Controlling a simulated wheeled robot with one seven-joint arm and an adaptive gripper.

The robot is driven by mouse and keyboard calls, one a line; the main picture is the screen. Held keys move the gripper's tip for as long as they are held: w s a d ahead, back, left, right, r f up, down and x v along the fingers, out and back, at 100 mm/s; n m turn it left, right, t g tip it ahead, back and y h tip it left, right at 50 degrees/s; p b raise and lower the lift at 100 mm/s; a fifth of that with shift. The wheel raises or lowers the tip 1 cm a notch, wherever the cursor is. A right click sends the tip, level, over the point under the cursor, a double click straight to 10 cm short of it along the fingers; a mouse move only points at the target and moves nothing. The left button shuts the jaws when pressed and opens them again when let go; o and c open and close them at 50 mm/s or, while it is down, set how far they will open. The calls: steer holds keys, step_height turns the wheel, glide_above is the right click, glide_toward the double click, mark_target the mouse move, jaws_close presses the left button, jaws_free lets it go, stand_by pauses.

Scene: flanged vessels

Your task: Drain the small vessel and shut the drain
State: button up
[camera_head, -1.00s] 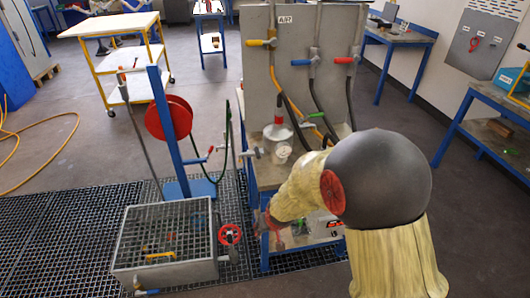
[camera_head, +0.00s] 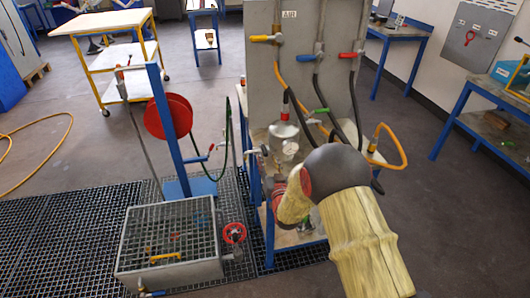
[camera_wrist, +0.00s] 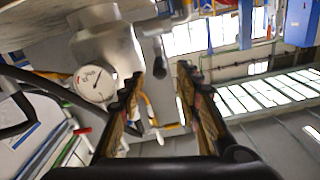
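The small vessel (camera_head: 284,138) is a grey metal body with a round white gauge, standing on the bench behind my arm. In the wrist view a grey metal body (camera_wrist: 108,45) with the gauge (camera_wrist: 95,84) fills the upper left. A grey part with a dark, downward-pointing end (camera_wrist: 159,66) shows just beyond and between my fingertips; I cannot tell whether it is the drain handle. My gripper (camera_wrist: 160,82) is open, its two dark, ridged fingers apart with nothing visible held between them. In the head view my arm hides much of the bench below the vessel.
A grey panel (camera_head: 268,75) with yellow, blue and red valve handles and hanging hoses rises behind the vessel. A grated metal tank (camera_head: 168,272) with a red handwheel (camera_head: 234,233) beside it stands to the left. A red hose reel (camera_head: 168,117) is behind it.

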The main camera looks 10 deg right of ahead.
mark_target(265, 149)
steer(key=shift+w+f+b, duration=0.1)
steer(key=shift+w+b, duration=0.6)
steer(key=shift+w, duration=2.35)
steer(key=shift+c, duration=1.2)
jaws_close()
